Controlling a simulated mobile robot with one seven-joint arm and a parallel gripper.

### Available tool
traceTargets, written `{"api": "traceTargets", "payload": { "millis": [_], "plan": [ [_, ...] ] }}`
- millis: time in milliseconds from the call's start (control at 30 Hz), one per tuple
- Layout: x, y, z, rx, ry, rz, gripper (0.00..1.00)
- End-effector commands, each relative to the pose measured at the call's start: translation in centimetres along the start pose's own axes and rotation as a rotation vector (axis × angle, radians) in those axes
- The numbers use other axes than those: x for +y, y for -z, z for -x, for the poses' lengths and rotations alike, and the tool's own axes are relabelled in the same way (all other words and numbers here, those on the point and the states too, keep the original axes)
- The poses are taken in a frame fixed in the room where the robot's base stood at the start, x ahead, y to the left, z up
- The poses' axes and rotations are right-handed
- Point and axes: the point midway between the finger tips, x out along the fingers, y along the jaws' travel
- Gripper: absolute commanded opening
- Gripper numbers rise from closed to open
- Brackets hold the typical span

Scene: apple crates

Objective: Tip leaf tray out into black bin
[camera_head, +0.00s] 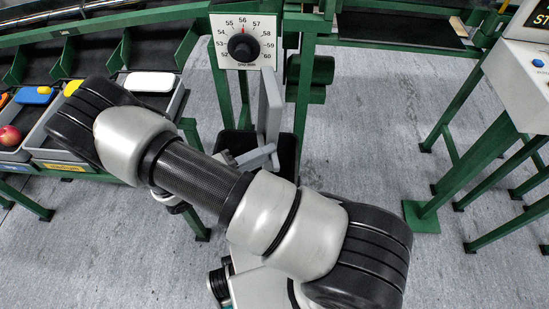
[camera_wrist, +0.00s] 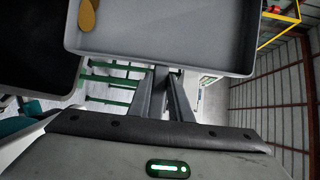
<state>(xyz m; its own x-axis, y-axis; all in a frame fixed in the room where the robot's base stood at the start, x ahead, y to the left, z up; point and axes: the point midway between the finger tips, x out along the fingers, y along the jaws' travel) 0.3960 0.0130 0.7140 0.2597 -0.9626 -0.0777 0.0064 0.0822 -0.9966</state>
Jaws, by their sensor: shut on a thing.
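The grey leaf tray (camera_head: 271,103) is tipped steeply on edge above the black bin (camera_head: 287,150) in the head view. My gripper (camera_head: 262,155) is shut on the tray's near side. In the wrist view the tray (camera_wrist: 170,52) fills the top, and my gripper's fingers (camera_wrist: 166,88) meet its wall. A yellow-brown leaf (camera_wrist: 88,15) shows against the tray's inside at the left. The black bin (camera_wrist: 35,65) appears as a dark opening left of the tray. The bin's contents are too dark to tell, and my arm hides part of it.
A green stand with a dial (camera_head: 243,48) rises behind the bin. A sorting bench (camera_head: 62,165) at the left holds grey trays and an apple (camera_head: 10,136). A green-legged console (camera_head: 520,80) stands at the right. The grey floor between is clear.

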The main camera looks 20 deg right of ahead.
Motion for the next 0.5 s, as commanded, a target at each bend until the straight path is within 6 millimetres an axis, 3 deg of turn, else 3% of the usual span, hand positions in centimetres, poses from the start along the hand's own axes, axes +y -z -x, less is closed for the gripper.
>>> {"api": "traceTargets", "payload": {
  "millis": [500],
  "plan": [
    [1.5, -1.8, 4.1, -0.001, 0.291, 0.12, 0.0]
  ]
}}
